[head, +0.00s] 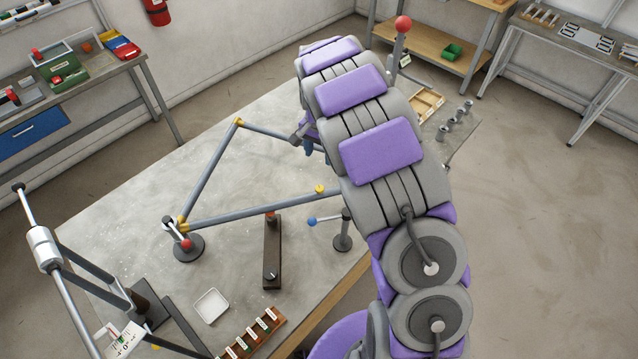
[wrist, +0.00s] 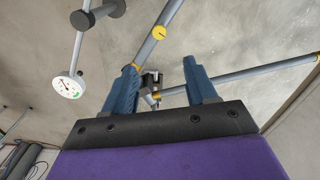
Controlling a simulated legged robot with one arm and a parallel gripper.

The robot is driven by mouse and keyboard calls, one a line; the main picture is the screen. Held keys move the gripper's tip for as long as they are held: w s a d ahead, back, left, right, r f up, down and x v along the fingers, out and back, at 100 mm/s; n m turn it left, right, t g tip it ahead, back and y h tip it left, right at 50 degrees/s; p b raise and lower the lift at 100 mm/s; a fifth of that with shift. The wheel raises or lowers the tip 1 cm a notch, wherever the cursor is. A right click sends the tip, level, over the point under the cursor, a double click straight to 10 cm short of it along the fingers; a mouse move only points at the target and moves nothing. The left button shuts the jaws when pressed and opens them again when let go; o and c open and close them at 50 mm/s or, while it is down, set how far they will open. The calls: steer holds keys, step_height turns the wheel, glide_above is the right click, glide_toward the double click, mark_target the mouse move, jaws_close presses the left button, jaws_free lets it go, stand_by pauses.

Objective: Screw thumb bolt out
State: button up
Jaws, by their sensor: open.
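A frame of grey tubes (head: 268,208) with yellow joint pieces stands over the table. Its far tube (head: 208,172) runs up to a yellow corner joint (head: 238,122), and a further tube leads toward my gripper. My gripper (wrist: 160,66) has two blue fingers, apart with nothing held. In the wrist view, a dark clamp-like joint (wrist: 150,82) with yellow bits shows between and beyond the fingers. A yellow round piece (wrist: 159,32) sits on a tube above them. I cannot tell which small part is the thumb bolt. In the head view my arm hides much of the gripper area.
The grey table (head: 130,195) carries a post with a red knob (head: 187,244), a post with a blue-ended lever (head: 343,232), a dark block (head: 272,255), a white tray (head: 210,306) and a slotted rack (head: 255,335). A dial gauge (wrist: 70,87) hangs at the wrist view's left.

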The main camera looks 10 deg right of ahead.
mark_target(319, 188)
step_height(319, 188, down, 15)
steer(key=shift+f+p, duration=0.1)
steer(key=shift+p, duration=0.45)
jaws_close()
stand_by(0.4)
